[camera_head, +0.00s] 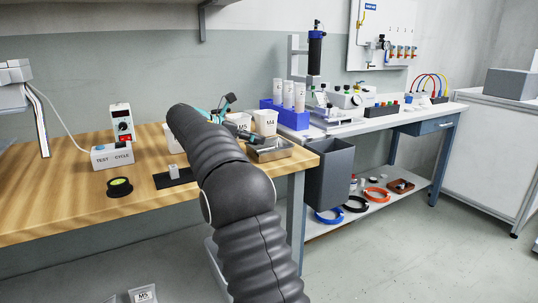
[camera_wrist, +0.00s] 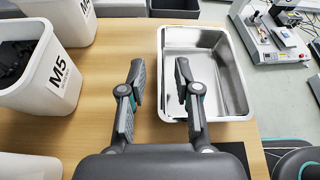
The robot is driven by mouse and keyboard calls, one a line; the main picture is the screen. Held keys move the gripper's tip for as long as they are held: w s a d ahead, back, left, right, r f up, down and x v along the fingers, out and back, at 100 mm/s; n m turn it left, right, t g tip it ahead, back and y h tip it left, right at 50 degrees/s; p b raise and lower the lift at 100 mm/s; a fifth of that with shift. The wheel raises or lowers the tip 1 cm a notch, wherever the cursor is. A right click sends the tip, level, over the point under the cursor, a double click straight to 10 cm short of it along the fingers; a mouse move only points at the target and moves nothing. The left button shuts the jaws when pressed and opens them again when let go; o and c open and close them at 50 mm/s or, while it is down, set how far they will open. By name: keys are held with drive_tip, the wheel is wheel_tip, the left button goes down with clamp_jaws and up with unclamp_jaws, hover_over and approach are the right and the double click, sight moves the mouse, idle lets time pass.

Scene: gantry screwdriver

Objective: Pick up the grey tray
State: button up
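The grey tray (camera_wrist: 205,50) is a shiny metal, rectangular, empty open tray on the wooden bench, right of centre in the wrist view. In the head view the tray (camera_head: 272,151) sits near the bench's right end, partly hidden by my gripper. My gripper (camera_wrist: 159,72) is open and empty. Its fingers straddle the line of the tray's left wall in the wrist view: the right finger is over the tray's inside, the left finger is outside over the bench. I cannot tell how high the fingertips are above the rim, or whether they touch it.
White bins, one marked M5 (camera_wrist: 45,72), stand left of my gripper. A test box (camera_head: 112,156), a round black part (camera_head: 119,187) and a small block on a black plate are on the bench's left. A grey bin (camera_head: 330,172) hangs beyond the bench's right end.

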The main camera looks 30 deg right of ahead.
drive_tip(key=b+x, duration=0.1)
drive_tip(key=x, duration=0.3)
drive_tip(key=shift+s+f, duration=0.1)
drive_tip(key=shift+f, duration=0.1)
clamp_jaws()
drive_tip(key=shift+r, duration=0.1)
